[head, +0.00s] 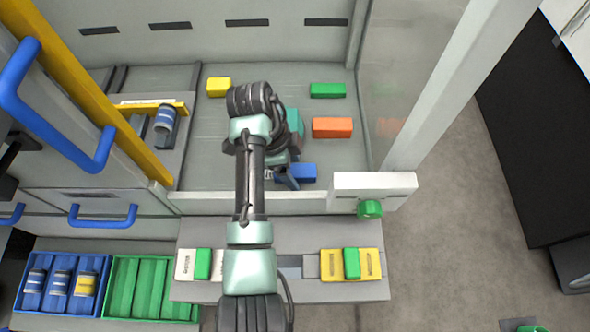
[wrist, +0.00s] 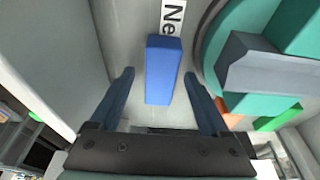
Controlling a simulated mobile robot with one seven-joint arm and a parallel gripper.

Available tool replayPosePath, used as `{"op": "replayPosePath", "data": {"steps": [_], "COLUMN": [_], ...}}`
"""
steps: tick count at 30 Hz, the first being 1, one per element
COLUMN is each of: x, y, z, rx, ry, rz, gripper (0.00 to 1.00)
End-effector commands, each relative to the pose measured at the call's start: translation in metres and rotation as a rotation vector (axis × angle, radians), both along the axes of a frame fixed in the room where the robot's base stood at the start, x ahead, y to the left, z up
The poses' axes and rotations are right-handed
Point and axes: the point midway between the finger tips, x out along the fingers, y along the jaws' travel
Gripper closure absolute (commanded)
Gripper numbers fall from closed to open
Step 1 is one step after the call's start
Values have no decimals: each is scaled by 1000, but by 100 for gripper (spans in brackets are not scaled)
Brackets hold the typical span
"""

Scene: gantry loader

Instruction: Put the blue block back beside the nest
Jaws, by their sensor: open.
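The blue block (head: 303,173) lies on the grey floor of the cell near its front edge, partly hidden by my gripper (head: 287,180) in the head view. In the wrist view the blue block (wrist: 163,72) shows whole, between the two fingers of my open gripper (wrist: 160,76), with a gap on each side. I cannot tell how far above it the fingertips are. A white label reading "Ne" (wrist: 173,15) is at the block's far end. A teal round fixture (wrist: 212,50), probably the nest, is to the right, apart from the block; my arm partly hides the teal fixture (head: 296,122) in the head view.
An orange block (head: 332,127), a green block (head: 327,90) and a yellow block (head: 218,87) lie farther back. A clear panel stands at right. The front sill (head: 200,203) and a shelf (head: 300,293) with green-topped pieces lie in front. Blue and green bins are at lower left.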

Motion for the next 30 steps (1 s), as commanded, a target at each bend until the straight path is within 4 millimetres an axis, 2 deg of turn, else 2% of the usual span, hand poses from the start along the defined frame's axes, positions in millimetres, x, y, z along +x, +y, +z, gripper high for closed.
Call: {"op": "replayPosePath", "data": {"steps": [14,27,30], "x": [0,0,0], "y": [0,0,0], "z": [-3,-3,-3], "rx": [0,0,0], "ry": [0,0,0], "rz": [0,0,0], "gripper": [20,99,100]}}
